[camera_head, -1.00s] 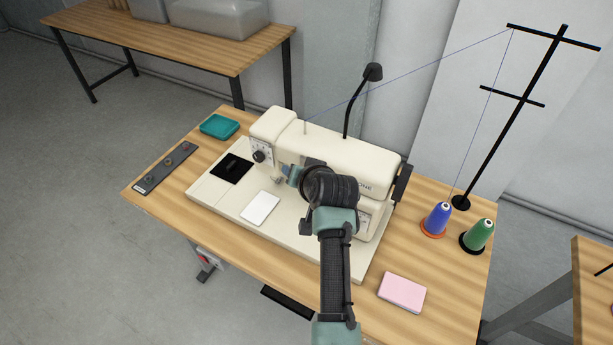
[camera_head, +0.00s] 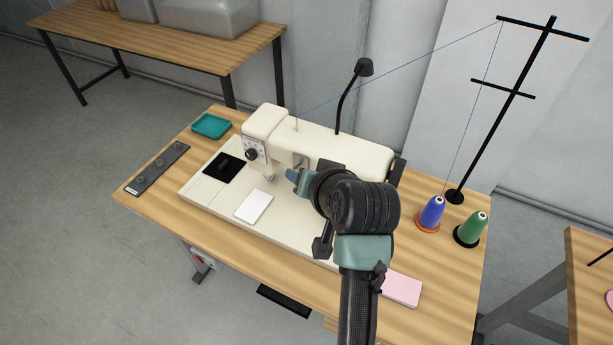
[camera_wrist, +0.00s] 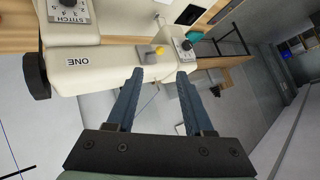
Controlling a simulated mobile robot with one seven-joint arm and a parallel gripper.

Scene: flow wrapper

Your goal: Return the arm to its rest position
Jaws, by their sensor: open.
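My gripper (camera_wrist: 160,98) shows in the wrist view with its two blue fingers apart and nothing between them. In the head view my gripper (camera_head: 291,175) is small and partly hidden by my wrist, in front of the cream sewing machine (camera_head: 345,148). I cannot tell the exact gap between fingers and machine. My arm reaches up from the lower edge of the head view and covers the machine's right part.
A blue thread cone (camera_head: 432,212) and a green cone (camera_head: 471,229) stand right of my arm, by a tall black thread stand (camera_head: 515,95). A pink block (camera_head: 402,289) lies close beside my forearm. A black lamp (camera_head: 350,98) rises behind the machine. A teal tray (camera_head: 212,126) sits left.

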